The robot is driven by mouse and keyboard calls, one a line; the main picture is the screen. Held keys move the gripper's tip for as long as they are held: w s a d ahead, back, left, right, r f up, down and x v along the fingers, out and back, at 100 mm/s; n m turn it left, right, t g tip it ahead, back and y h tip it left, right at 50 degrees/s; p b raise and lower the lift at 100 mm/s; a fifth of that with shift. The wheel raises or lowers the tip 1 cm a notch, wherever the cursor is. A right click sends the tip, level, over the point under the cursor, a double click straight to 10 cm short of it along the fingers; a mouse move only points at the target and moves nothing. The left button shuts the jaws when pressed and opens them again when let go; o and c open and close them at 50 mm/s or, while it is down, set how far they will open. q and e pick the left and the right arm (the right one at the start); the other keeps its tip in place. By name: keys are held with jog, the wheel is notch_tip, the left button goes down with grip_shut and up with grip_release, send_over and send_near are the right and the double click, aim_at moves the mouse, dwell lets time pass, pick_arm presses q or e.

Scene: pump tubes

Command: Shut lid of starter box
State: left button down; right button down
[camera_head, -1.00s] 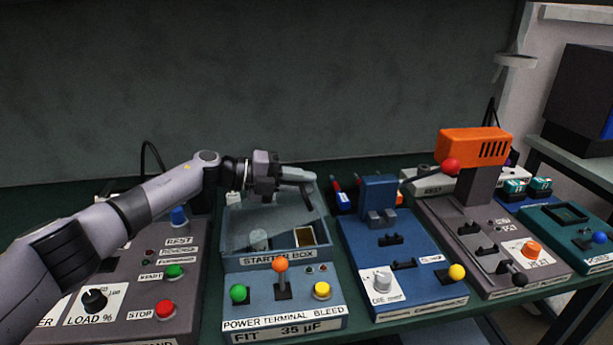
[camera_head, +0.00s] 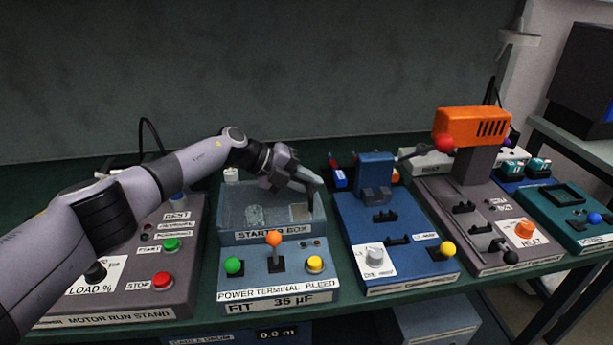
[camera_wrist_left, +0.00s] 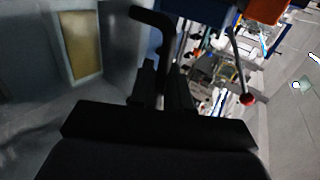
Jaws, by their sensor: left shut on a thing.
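The starter box (camera_head: 270,235) is a blue box in the middle of the bench, with its label on the front. Its see-through lid (camera_head: 275,212) now lies low over the compartment; I cannot tell whether it touches the rim all round. A pale part and a yellowish block show hazily through it. My left gripper (camera_head: 309,186) is over the box's right rear part, shut on the lid's dark handle (camera_wrist_left: 153,17). The handle rises between the fingers in the left wrist view. My right gripper is not in view.
The motor run stand (camera_head: 190,270) is left of the box, under my left arm. A blue press-like unit (camera_head: 385,225) stands close on the right. A red-knobbed lever (camera_head: 444,143) and an orange heater (camera_head: 470,122) are farther right. A grey wall is behind.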

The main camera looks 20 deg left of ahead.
aim_at(281, 199)
pick_arm(q)
jog(key=shift+a+f, duration=0.1)
jog(key=shift+f, duration=0.05)
jog(key=c, duration=1.3)
grip_release()
jog(key=shift+v, duration=3.65)
